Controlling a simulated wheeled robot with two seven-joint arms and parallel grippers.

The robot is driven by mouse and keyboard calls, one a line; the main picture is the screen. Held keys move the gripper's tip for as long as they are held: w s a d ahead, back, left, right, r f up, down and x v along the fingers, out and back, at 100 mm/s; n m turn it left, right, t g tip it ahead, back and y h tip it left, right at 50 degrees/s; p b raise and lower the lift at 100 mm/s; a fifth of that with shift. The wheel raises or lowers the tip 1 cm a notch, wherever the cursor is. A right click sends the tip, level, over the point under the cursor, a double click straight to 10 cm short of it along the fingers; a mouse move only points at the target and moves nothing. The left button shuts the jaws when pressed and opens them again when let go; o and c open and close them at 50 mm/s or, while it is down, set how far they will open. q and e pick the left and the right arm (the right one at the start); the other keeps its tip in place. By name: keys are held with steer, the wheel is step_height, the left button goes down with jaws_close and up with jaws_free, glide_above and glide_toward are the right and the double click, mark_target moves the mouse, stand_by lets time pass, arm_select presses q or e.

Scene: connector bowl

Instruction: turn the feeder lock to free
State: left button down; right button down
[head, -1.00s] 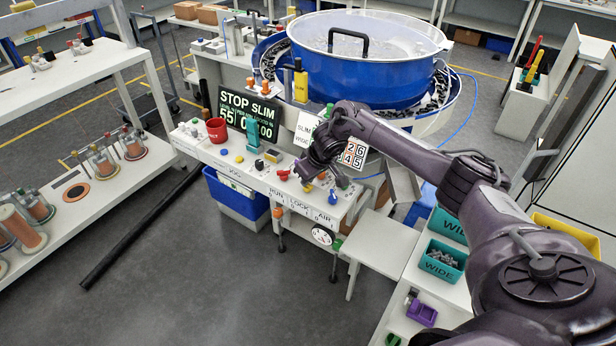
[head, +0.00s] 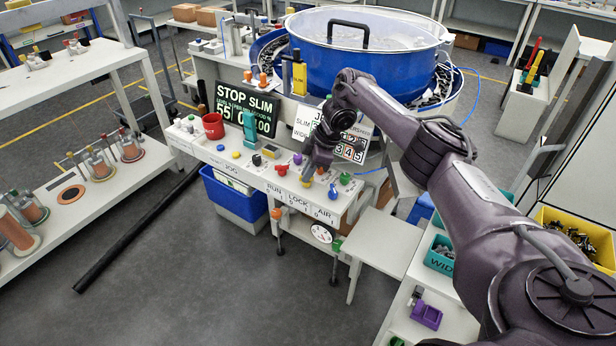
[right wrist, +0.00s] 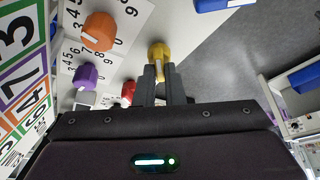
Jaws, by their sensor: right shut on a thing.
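The feeder lock is the yellow knob (head: 307,184) above the LOCK label (head: 297,199) on the white console's front edge. My right gripper (head: 311,176) reaches down to it from above, partly covering it. In the right wrist view the two dark fingers of the right gripper (right wrist: 161,74) are shut on the yellow knob (right wrist: 158,50). The fingers hide part of the knob, and I cannot read which mark it points to. My left gripper is out of view.
Close by are a red control (head: 282,170), a purple knob (head: 297,158) and a blue knob (head: 332,191). A sign reading STOP SLIM (head: 244,105) stands behind the console. The big blue bowl (head: 372,70) is beyond my arm. Open floor lies in front.

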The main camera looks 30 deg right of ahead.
mark_target(318, 184)
steer(key=shift+n+g+b, duration=0.4)
steer(key=shift+n+b, duration=0.05)
steer(key=shift+n, duration=0.45)
steer(key=c, duration=1.5)
jaws_free()
steer(key=p+v, duration=0.3)
steer(key=v, duration=0.4)
steer(key=shift+d+r, duration=0.2)
steer(key=shift+r, duration=0.1)
steer(key=shift+s, duration=0.1)
